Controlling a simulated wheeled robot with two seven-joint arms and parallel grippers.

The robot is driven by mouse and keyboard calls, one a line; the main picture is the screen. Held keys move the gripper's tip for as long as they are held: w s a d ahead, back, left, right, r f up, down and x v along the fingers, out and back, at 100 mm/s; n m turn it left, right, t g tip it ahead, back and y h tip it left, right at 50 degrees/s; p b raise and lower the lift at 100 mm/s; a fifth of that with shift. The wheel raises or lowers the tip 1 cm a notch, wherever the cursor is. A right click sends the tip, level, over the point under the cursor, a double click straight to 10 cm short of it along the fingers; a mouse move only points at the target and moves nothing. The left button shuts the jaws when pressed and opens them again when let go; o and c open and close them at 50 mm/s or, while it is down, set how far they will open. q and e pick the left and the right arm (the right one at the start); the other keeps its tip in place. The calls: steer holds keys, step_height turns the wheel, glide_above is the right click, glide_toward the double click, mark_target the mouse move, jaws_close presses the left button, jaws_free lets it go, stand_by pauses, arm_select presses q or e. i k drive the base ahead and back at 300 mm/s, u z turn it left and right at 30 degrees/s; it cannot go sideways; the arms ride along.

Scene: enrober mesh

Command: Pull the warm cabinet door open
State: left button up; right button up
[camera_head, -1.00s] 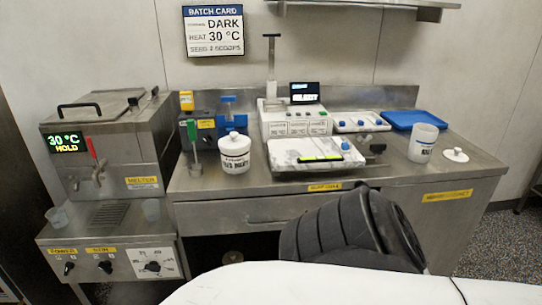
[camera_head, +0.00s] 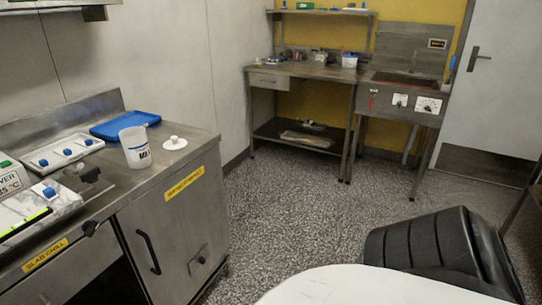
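The warm cabinet door (camera_head: 178,225) is the steel front below the right end of the steel counter. It looks closed. A yellow label (camera_head: 185,183) is on its upper edge, its print too small to read surely. A dark upright bar handle (camera_head: 148,252) is on the door's left side. A small plate with a dark knob (camera_head: 199,259) is at its lower right. Neither of my grippers shows in this view, and nothing touches the handle.
On the counter stand a white beaker (camera_head: 135,148), a white lid (camera_head: 174,143) and a blue tray (camera_head: 125,125). Speckled floor (camera_head: 285,220) in front of the door is clear.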

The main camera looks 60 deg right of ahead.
mark_target(161, 231)
steer(key=z, duration=1.4)
steer(key=k, duration=1.1)
steer(key=u, duration=0.95)
steer(key=i, duration=1.75)
steer(key=z, duration=0.8)
